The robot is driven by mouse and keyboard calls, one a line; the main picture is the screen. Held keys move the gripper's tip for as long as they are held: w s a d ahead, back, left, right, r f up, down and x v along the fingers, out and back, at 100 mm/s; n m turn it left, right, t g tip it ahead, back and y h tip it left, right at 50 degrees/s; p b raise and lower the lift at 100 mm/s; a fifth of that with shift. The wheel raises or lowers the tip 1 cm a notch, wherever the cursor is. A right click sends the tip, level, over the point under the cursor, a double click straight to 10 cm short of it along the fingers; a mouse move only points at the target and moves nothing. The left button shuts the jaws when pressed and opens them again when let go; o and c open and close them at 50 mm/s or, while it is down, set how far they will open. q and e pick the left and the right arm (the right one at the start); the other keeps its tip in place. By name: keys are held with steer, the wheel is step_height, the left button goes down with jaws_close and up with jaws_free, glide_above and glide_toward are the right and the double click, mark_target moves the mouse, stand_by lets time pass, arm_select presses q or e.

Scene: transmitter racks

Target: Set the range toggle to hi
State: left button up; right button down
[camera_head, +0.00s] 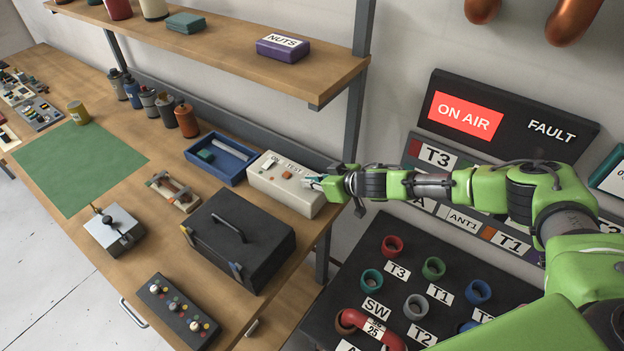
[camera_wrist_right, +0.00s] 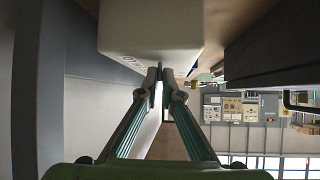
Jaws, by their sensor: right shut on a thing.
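A cream box (camera_head: 285,187) with small controls and labels on its top stands at the right end of the wooden bench. My right gripper (camera_head: 311,183) reaches in from the right to the near right end of this box. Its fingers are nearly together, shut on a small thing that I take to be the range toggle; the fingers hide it. The wrist view shows the two fingertips (camera_wrist_right: 160,82) close together against the cream box (camera_wrist_right: 150,28). Which way the toggle points cannot be read. My left gripper is not in view.
A blue tray (camera_head: 222,160) stands left of the cream box, and a black case (camera_head: 238,240) stands in front. A shelf (camera_head: 230,45) hangs above. To the right are a lit ON AIR sign (camera_head: 465,114) and a black panel (camera_head: 340,269) with coloured rings.

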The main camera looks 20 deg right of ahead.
steer(key=shift+w+a+r+g+h, duration=0.25)
steer(key=shift+w+g+h, duration=0.2)
steer(key=shift+g, duration=0.35)
steer(key=shift+g+h, duration=0.4)
steer(key=shift+h, duration=0.05)
steer(key=c, duration=2.2)
jaws_free()
steer(key=shift+f, duration=0.1)
steer(key=v, duration=1.2)
steer(key=shift+w, duration=0.1)
